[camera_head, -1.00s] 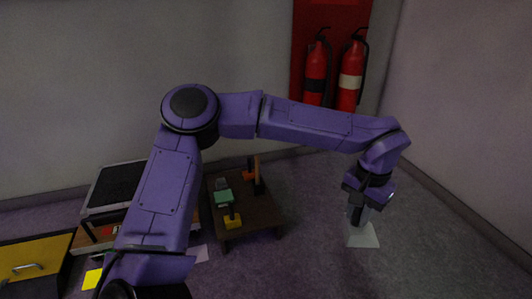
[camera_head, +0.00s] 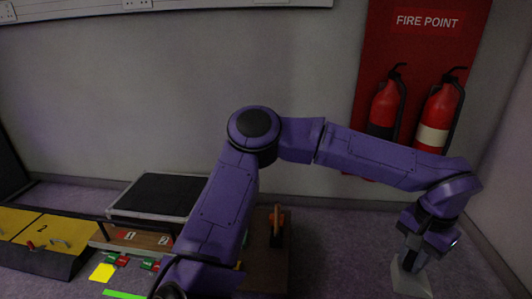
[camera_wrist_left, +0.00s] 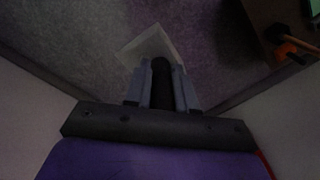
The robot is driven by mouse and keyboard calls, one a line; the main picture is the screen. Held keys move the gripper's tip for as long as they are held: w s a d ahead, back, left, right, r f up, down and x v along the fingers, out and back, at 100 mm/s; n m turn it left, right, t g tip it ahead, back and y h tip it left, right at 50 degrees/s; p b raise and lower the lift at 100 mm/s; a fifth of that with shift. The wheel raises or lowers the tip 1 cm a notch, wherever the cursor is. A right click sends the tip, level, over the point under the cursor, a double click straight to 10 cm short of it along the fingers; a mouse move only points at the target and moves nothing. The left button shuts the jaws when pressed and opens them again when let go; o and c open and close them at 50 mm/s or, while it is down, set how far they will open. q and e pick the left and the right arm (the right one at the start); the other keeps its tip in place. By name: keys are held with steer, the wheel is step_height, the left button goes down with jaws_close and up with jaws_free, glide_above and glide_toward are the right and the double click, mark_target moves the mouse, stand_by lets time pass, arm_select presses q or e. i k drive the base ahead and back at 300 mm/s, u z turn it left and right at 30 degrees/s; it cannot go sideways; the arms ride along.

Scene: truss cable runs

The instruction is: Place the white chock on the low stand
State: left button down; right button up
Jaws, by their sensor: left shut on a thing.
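My left gripper (camera_head: 412,258) hangs fingers-down at the lower right of the head view. It is shut on a dark upright grip (camera_wrist_left: 161,85), which shows between its fingers in the left wrist view. The white chock (camera_head: 408,283) is at the fingertips, below this grip, and its pale face (camera_wrist_left: 150,44) shows past the fingers in the wrist view. I cannot tell whether it touches the floor. A low brown stand (camera_head: 266,268) is left of the gripper, partly hidden by my arm; an orange-and-black item (camera_head: 277,226) stands on it. My right gripper is out of view.
A dark-topped case (camera_head: 160,196) and a wooden platform (camera_head: 140,240) stand at the left, with yellow-topped boxes (camera_head: 40,230) beside them. A yellow patch (camera_head: 102,272) lies in front. Fire extinguishers (camera_head: 436,117) hang on the back wall. Floor between stand and gripper looks clear.

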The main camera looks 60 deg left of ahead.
mark_target(268, 274)
steer(key=u, duration=0.95)
steer(key=i, duration=0.85)
steer(key=u, duration=0.95)
